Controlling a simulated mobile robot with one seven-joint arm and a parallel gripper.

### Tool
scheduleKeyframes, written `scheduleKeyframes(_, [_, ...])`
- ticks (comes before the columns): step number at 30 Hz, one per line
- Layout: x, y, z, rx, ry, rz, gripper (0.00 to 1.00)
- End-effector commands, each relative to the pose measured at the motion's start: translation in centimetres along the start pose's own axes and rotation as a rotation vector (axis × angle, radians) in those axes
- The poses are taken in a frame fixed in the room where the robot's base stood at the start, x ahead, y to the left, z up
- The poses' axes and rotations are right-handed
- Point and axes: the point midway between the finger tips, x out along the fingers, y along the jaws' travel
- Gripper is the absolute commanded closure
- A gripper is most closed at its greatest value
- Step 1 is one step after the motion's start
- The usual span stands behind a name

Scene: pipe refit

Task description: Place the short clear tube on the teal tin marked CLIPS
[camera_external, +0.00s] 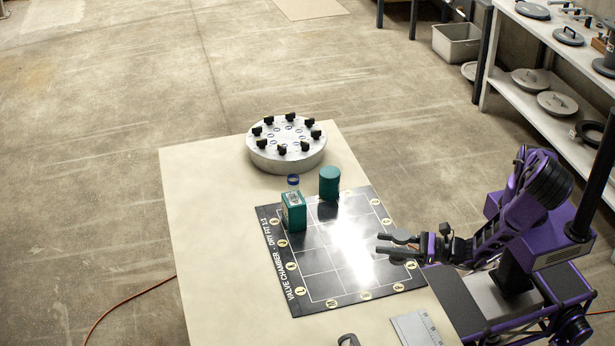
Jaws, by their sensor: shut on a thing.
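A teal box-shaped tin (293,217) with a pale label stands at the upper left of the black mat. Its lettering is too small to read. A small clear piece with a blue band (293,181) shows at the tin's top; I cannot tell whether it rests on the tin or stands behind it. A teal round tin (329,183) stands just right of it, near the mat's far edge. My gripper (383,244) is low over the mat's right side, pointing left, well apart from both tins. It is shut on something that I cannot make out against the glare.
The black mat (316,283) has grid lines and round yellow marks, with bare squares in front of the tins. A grey round flange with black knobs (287,158) sits at the table's far end. A metal plate (416,329) lies at the near edge. The table's left (210,240) is clear.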

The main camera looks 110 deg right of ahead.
Motion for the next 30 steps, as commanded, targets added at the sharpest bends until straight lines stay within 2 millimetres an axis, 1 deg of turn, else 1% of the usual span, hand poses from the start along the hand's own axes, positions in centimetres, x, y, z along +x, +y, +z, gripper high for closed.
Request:
scheduleKeyframes(5, [4.7,-3.4,0.2,0.005,-0.009,-0.163,1.0])
scheduleKeyframes(6, [6.0,-4.5,0.4,0.005,-0.01,-0.209,1.0])
scheduleKeyframes(8, [8.0,-6.2,0.7,0.003,-0.011,-0.277,1.0])
scheduleKeyframes(9, [9.2,-7.5,0.9,0.003,-0.011,-0.322,1.0])
scheduleKeyframes(11, [11.0,-9.6,1.3,0.003,-0.012,-0.389,1.0])
scheduleKeyframes(12, [12.2,-11.0,1.6,0.002,-0.011,-0.433,1.0])
scheduleKeyframes(14, [13.8,-13.4,2.2,0.002,-0.011,-0.499,1.0])
scheduleKeyframes(15, [14.9,-15.0,2.6,0.002,-0.01,-0.541,1.0])
scheduleKeyframes(17, [16.4,-17.6,3.3,0.001,-0.009,-0.604,1.0])
scheduleKeyframes(18, [17.2,-19.4,3.8,0.002,-0.007,-0.647,1.0])
scheduleKeyframes(20, [18.5,-22.2,4.6,0.002,-0.007,-0.708,1.0])
scheduleKeyframes(21, [19.2,-24.1,5.1,0.002,-0.005,-0.746,1.0])
scheduleKeyframes(23, [20.0,-26.9,6.0,0.003,-0.005,-0.801,1.0])
scheduleKeyframes(24, [20.4,-28.6,6.5,0.003,-0.003,-0.833,1.0])
scheduleKeyframes(27, [21.2,-32.2,7.7,0.002,-0.001,-0.897,1.0])
scheduleKeyframes(30, [21.5,-34.8,8.6,0.003,0.001,-0.942,1.0])
